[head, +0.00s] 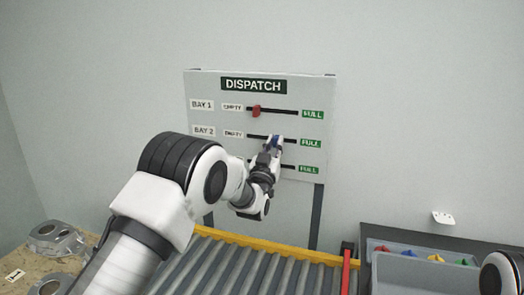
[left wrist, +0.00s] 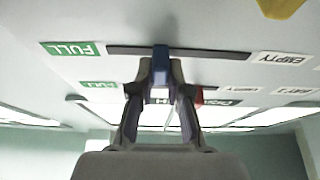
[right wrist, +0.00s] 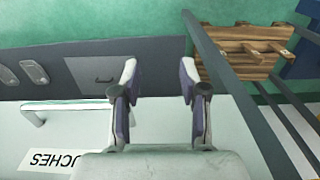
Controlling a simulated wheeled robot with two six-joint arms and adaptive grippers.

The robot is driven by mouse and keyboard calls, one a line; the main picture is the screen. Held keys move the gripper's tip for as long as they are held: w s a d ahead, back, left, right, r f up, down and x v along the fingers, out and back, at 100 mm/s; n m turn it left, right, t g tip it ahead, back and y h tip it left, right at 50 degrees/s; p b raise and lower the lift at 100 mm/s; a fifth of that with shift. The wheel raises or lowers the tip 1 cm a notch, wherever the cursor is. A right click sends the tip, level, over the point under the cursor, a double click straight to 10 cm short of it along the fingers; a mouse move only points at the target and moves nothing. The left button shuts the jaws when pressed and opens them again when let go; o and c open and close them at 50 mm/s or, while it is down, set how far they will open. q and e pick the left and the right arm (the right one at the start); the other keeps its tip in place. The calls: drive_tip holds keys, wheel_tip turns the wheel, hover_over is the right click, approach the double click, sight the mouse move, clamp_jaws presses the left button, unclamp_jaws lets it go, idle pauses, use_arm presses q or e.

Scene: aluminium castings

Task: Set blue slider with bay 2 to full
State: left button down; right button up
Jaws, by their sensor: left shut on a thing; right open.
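The blue slider (head: 275,140) sits on the bay 2 track of the dispatch board (head: 210,84), a little past the middle towards the green FULL label (head: 311,143). My left gripper (head: 272,148) is at the board, shut on the blue slider. In the left wrist view the blue slider (left wrist: 161,60) stands between the fingertips (left wrist: 161,72); the upside-down FULL label (left wrist: 72,49) is left of it, with bare track between. My right gripper (right wrist: 158,78) is open and empty in the right wrist view, away from the board.
The red bay 1 slider (head: 256,111) is near EMPTY, above my left gripper. The yellow bay 3 slider (left wrist: 280,6) shows in the left wrist view. A roller conveyor (head: 240,268), a grey bin (head: 425,272) with coloured pieces, and castings (head: 55,240) lie below.

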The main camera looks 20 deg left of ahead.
use_arm(q)
drive_tip(key=shift+d+f, duration=0.1)
drive_tip(key=shift+d, duration=0.4)
drive_tip(key=c, duration=1.3)
unclamp_jaws()
drive_tip(key=shift+d, duration=0.15)
drive_tip(key=shift+o, duration=0.9)
drive_tip(key=shift+w+d, duration=0.2)
drive_tip(key=shift+d, duration=0.15)
drive_tip(key=v, duration=1.2)
use_arm(e)
drive_tip(key=shift+w+d+f, duration=0.1)
drive_tip(key=shift+d+f, duration=0.15)
drive_tip(key=shift+d, duration=0.1)
